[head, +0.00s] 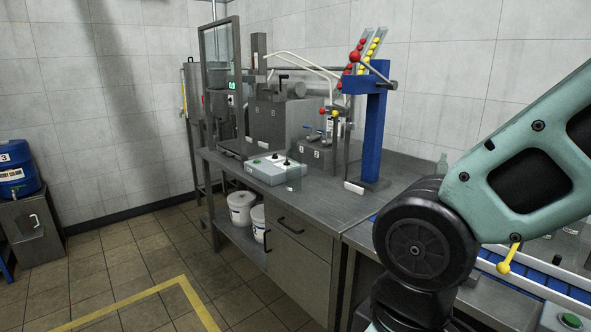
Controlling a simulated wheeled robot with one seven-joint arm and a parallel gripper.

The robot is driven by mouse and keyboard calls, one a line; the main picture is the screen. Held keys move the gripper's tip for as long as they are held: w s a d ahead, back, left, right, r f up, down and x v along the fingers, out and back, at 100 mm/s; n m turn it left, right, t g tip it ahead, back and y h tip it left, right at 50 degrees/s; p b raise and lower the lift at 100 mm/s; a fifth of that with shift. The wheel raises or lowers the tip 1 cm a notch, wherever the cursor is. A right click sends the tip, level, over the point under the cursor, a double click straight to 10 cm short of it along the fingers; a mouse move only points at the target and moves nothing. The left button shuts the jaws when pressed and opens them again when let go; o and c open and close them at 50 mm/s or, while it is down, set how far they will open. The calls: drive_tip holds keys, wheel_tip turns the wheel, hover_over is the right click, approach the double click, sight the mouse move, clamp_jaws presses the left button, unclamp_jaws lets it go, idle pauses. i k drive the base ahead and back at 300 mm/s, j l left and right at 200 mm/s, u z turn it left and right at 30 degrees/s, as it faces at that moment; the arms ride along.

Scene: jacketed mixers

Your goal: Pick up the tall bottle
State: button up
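I cannot tell which of these is the tall bottle. My arm crosses the right side of the view, and my gripper is not in view.
The steel bench (340,203) carries a control box (268,169) and a blue press stand (374,135). A blue conveyor (540,274) with a yellow lever (509,260) lies at right. White buckets (241,208) sit on the lower shelf. The tiled floor at left is clear.

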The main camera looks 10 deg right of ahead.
sight(294, 156)
drive_tip(key=i+z, duration=0.15)
drive_tip(key=z, duration=0.5)
drive_tip(key=i+j+z, duration=0.15)
drive_tip(key=j+z, duration=0.2)
drive_tip(key=i+j+z, duration=0.15)
drive_tip(key=j+z, duration=0.15)
drive_tip(key=j, duration=0.15)
drive_tip(key=j+z, duration=0.35)
drive_tip(key=i+j+z, duration=0.1)
drive_tip(key=j, duration=0.95)
drive_tip(key=i+j+z, duration=0.1)
drive_tip(key=j, duration=1)
drive_tip(key=i+j+z, duration=0.1)
drive_tip(key=j, duration=1)
